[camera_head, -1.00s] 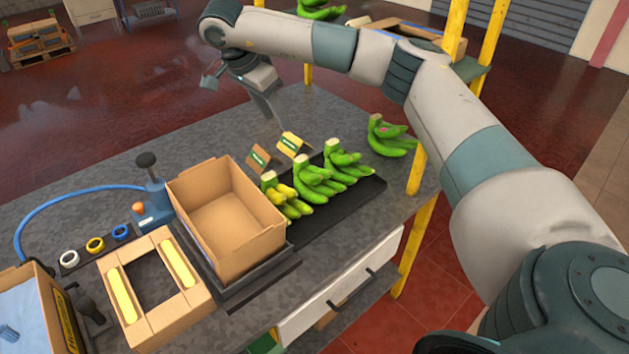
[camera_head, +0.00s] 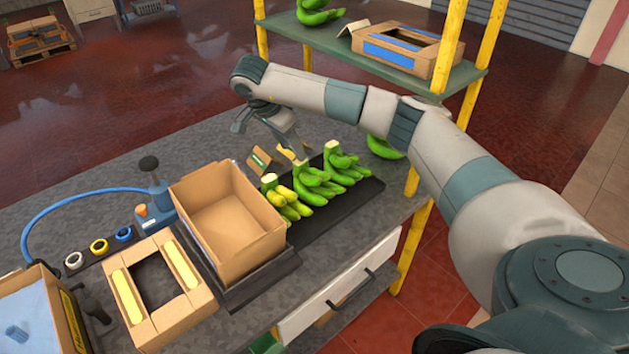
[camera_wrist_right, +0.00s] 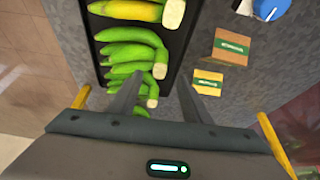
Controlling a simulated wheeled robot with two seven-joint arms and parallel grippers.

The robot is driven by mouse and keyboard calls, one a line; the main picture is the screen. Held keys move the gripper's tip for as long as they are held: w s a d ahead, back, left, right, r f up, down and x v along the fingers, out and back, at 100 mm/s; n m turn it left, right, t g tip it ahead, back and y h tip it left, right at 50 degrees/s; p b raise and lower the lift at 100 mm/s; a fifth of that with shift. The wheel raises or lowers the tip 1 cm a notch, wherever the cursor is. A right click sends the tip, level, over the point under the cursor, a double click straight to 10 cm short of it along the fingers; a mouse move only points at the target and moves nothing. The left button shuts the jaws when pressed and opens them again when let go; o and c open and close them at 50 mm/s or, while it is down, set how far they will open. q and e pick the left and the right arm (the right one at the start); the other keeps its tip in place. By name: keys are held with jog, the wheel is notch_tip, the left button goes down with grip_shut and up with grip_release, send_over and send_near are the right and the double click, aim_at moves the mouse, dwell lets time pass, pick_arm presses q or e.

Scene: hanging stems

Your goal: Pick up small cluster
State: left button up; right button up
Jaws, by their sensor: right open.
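Several banana clusters lie in a row on a black tray (camera_head: 335,217). The nearest cluster (camera_head: 287,197) is partly yellow; a green cluster (camera_head: 315,183) and another green cluster (camera_head: 345,167) lie farther right. In the right wrist view the yellowish cluster (camera_wrist_right: 130,11) is at the top, with a green cluster (camera_wrist_right: 132,50) below it. My right gripper (camera_head: 300,155) is open and empty, above the table at the tray's far side. In the right wrist view its fingers (camera_wrist_right: 160,90) point towards the green clusters' cut stems. My left gripper is not in view.
An open cardboard box (camera_head: 228,225) stands left of the tray. A brown card (camera_head: 259,160) and a yellow card (camera_wrist_right: 207,81) stand beyond the tray. Another green bunch (camera_head: 383,147) lies past the tray, near a yellow shelf post (camera_head: 411,185). A shelf (camera_head: 330,42) stands behind.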

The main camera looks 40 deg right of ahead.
aim_at(298, 162)
dwell(0.3)
jog(key=shift+p+x, duration=0.85)
jog(key=shift+p, duration=0.05)
jog(key=p+x, duration=0.1)
jog(key=x, duration=0.2)
jog(key=shift+d+r, duration=0.1)
jog(key=shift+d, duration=0.05)
jog(key=shift+d+f, duration=0.1)
jog(key=shift+f, duration=0.2)
jog(key=shift+c, duration=0.6)
grip_shut()
